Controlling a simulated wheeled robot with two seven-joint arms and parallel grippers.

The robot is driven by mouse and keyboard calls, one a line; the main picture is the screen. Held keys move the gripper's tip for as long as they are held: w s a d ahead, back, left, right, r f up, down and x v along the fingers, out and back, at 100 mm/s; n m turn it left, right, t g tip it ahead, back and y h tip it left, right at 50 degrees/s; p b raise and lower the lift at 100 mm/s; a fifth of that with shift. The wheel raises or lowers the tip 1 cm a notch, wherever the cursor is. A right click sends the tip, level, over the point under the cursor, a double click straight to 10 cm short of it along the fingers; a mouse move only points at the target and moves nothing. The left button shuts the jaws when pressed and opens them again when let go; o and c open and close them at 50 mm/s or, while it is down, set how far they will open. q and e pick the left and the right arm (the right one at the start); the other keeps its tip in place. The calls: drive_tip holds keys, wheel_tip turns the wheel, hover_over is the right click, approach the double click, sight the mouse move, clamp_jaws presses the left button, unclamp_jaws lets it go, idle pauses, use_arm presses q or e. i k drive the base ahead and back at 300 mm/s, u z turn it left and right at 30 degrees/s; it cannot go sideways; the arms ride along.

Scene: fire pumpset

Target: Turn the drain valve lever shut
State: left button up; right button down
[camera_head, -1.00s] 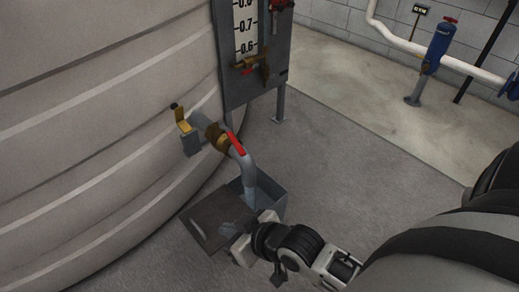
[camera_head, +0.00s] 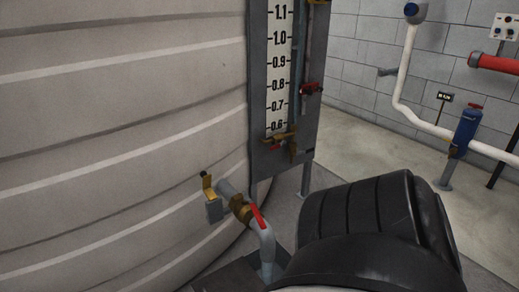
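The drain valve is a brass body (camera_head: 240,208) on a grey pipe that comes out of the large tank and bends down. Its red lever (camera_head: 257,216) lies along the pipe, sloping down to the right. A brass fitting with a grey box (camera_head: 214,208) sits left of the valve. The pipe's bend (camera_head: 266,245) goes down to a dark box (camera_head: 232,275) at the bottom edge. My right arm's black link fills the lower right and hides the floor behind it. Neither gripper is in view.
The ribbed tank (camera_head: 120,130) fills the left side. A level gauge panel (camera_head: 277,80) with small red-handled valves stands right of it on a leg. A blue post (camera_head: 465,130) and white pipe (camera_head: 415,118) are by the back wall.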

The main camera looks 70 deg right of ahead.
sight(258, 218)
drive_tip(key=k, duration=0.5)
drive_tip(key=z, duration=1.3)
drive_tip(key=i, duration=1)
